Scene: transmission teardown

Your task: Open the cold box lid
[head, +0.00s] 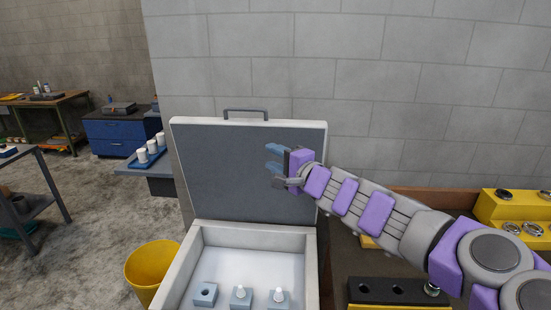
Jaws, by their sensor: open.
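The cold box (190,261) is a white-walled box in the lower middle of the head view. Its lid (225,175) stands raised and roughly upright at the back, its dark grey inner face toward me. A dark handle (246,111) sticks up from the lid's top edge. Inside the box are several small blue-grey blocks (205,294), two of them with white pointed pieces on top. My gripper (272,167) is open and empty in front of the right part of the lid. I cannot tell whether it touches the lid.
A yellow bucket (150,268) stands on the floor left of the box. A blue tray with white cups (152,148) is behind it. On the right are a yellow stepped stand (513,209) and a black block with holes (398,291). A block wall (400,80) closes the back.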

